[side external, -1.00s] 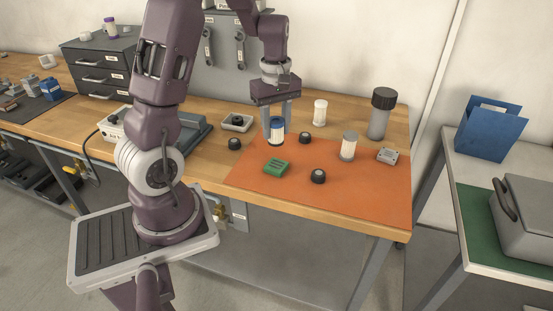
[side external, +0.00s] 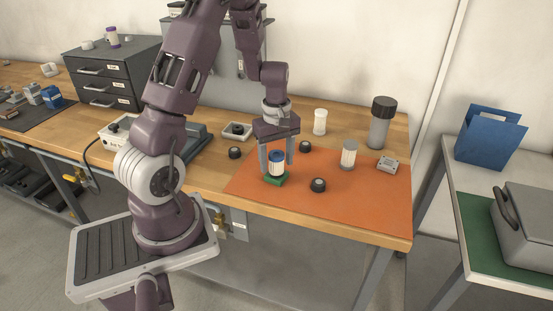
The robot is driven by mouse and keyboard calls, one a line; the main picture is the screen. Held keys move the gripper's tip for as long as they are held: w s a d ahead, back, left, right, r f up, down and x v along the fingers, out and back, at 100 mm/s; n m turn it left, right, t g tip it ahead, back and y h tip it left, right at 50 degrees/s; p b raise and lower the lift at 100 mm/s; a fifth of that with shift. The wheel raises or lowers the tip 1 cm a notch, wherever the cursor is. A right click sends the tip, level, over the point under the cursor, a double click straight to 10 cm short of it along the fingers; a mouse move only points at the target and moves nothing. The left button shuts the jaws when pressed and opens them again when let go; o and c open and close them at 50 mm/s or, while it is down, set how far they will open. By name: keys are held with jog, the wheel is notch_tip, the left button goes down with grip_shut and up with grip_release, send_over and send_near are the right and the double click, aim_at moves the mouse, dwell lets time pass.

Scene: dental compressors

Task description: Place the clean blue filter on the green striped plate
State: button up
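The blue-capped filter (side external: 277,163) with a white body stands upright on the green striped plate (side external: 275,181), on the orange mat. The filter covers most of the plate, so its stripes are hardly visible. My gripper (side external: 276,165) is over the plate, with one finger on each side of the filter. The fingers look spread wider than the filter, so the gripper appears open around it.
Black round caps (side external: 318,185) lie on the orange mat (side external: 365,205). A grey-topped filter (side external: 348,154), a small grey block (side external: 387,165), a white filter (side external: 320,121) and a dark-lidded jar (side external: 381,122) stand to the right. The mat's front right is clear.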

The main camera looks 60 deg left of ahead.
aim_at(277, 154)
jog(key=shift+r, duration=0.1)
jog(key=d+r+m+t, duration=0.1)
jog(key=d+r+m, duration=0.3)
jog(key=r, duration=1.2)
jog(key=s+d+r+m+t, duration=0.2)
jog(key=s+d+r+m, duration=0.1)
jog(key=s+d+m, duration=0.4)
jog(key=s+d+r+m+t, duration=0.2)
jog(key=s+d+r+m, duration=0.1)
jog(key=s+d+m, duration=0.4)
jog(key=shift+s+d+r+t, duration=0.3)
jog(key=shift+s+d, duration=0.15)
jog(key=shift+d, duration=0.8)
